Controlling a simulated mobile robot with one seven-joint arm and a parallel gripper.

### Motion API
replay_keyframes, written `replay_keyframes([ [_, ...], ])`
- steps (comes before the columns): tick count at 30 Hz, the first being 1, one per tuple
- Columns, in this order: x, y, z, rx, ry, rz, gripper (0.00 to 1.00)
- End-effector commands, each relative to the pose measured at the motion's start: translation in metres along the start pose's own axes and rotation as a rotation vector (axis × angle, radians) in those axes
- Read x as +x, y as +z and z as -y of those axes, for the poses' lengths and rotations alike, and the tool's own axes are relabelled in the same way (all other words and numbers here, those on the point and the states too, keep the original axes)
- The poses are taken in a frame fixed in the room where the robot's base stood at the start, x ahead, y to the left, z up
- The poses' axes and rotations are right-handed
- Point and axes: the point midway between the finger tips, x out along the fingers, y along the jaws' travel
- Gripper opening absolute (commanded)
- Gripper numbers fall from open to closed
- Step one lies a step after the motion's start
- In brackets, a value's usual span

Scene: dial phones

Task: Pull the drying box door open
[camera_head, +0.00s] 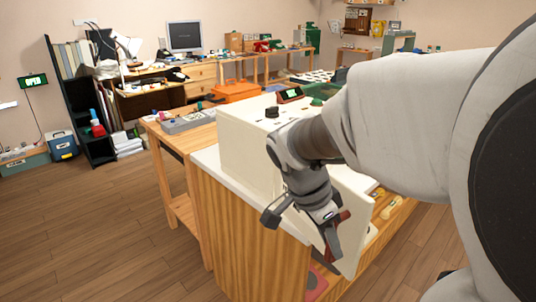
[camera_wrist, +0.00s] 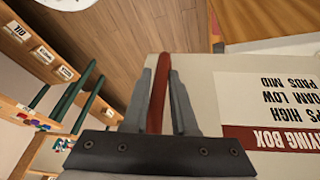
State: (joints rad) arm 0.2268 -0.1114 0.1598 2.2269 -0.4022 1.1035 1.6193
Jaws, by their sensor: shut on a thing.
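The drying box (camera_head: 245,150) is a cream box on a wooden bench. Its cream door (camera_head: 352,225) stands out past the bench's front edge, at an angle to the box, so it looks partly open. In the wrist view the door's face (camera_wrist: 215,85) carries an upside-down "DRYING BOX" label (camera_wrist: 280,110). A red bar handle (camera_wrist: 158,100) stands on the door; it also shows in the head view (camera_head: 338,217). My gripper (camera_wrist: 160,78) is shut on the handle, one finger on each side. My arm hides part of the box and door in the head view.
The wooden bench (camera_head: 235,235) is under the box. A side table (camera_head: 165,140) with a grey tray (camera_head: 190,121) stands behind to the left. Open wooden floor (camera_head: 100,225) lies to the left. Shelves with green rods (camera_wrist: 65,105) show left in the wrist view.

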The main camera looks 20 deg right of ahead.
Motion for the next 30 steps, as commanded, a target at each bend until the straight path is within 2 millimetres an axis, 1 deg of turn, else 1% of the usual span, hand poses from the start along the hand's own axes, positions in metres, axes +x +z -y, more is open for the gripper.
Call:
replay_keyframes([
  [1,-0.028,-0.002,-0.005,0.021,-0.089,-0.028,0.0],
  [6,-0.032,0.008,-0.004,0.02,-0.091,-0.027,0.0],
  [10,-0.035,0.011,-0.003,0.019,-0.092,-0.027,0.0],
  [24,-0.037,0.012,-0.001,0.018,-0.099,-0.028,0.0],
  [25,-0.037,0.012,-0.001,0.019,-0.099,-0.028,0.31],
  [28,-0.038,0.011,-0.001,0.019,-0.099,-0.029,0.49],
  [30,-0.038,0.011,-0.001,0.02,-0.1,-0.029,0.5],
])
